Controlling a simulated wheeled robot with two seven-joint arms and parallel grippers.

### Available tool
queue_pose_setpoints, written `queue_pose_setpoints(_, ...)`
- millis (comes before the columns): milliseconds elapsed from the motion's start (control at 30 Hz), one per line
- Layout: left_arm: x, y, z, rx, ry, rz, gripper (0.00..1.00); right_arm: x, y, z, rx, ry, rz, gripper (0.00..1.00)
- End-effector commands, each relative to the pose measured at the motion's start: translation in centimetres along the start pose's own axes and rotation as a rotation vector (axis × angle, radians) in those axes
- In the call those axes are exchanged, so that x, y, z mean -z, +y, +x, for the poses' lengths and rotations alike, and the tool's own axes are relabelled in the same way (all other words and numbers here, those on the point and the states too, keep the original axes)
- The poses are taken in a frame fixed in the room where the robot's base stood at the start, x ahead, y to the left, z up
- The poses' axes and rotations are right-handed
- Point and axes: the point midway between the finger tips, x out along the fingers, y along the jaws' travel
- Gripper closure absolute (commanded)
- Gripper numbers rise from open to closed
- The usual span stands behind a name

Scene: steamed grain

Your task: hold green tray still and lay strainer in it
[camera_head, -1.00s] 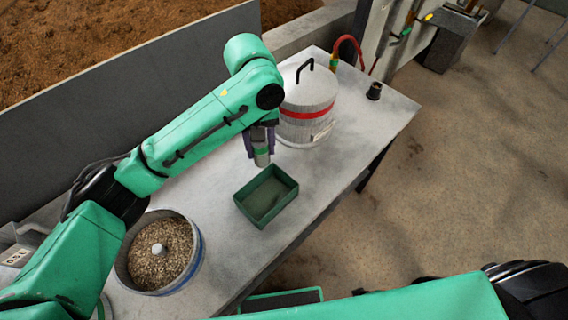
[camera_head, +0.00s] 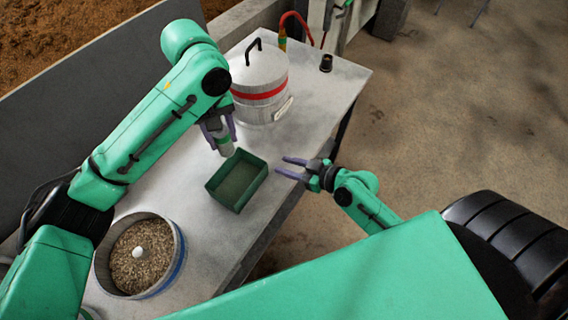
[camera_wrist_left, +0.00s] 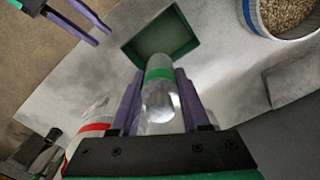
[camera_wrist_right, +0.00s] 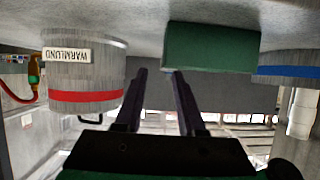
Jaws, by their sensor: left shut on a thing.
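The green tray (camera_head: 253,193) is a rectangular open box on the table, and its inside looks empty. It also shows in the left wrist view (camera_wrist_left: 190,42) and the right wrist view (camera_wrist_right: 212,48). My left gripper (camera_head: 221,141) is shut on a metal cylinder with a green band (camera_wrist_left: 159,100), which seems to be the strainer. The cylinder's lower end is at the tray's back corner; I cannot tell whether it touches. My right gripper (camera_head: 284,168) is open and empty, its fingers pointing at the tray's right side, apart from it.
A lidded metal pot with a red band (camera_head: 262,92) stands behind the tray. A round bowl of grain with a white knob (camera_head: 177,262) is at the front left. A small black-topped item (camera_head: 326,63) stands at the far end. The table edge runs right of the tray.

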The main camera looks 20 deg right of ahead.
Motion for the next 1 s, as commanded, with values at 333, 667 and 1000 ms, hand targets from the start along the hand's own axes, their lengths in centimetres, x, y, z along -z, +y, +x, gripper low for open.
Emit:
queue_pose_setpoints(333, 0.0, 0.0, 0.0, 0.000, 0.000, 0.000, 1.00, 1.7, -0.9, 3.9, -0.001, 0.047, -0.013, 0.61)
queue_pose_setpoints(667, 0.0, 0.0, 0.0, 0.000, 0.000, 0.000, 1.00, 1.9, -0.9, 11.0, 0.000, 0.042, -0.014, 0.61)
queue_pose_setpoints(1000, 0.0, 0.0, 0.0, 0.000, 0.001, 0.000, 1.00, 1.8, -0.9, 12.0, 0.001, 0.040, -0.015, 0.61)
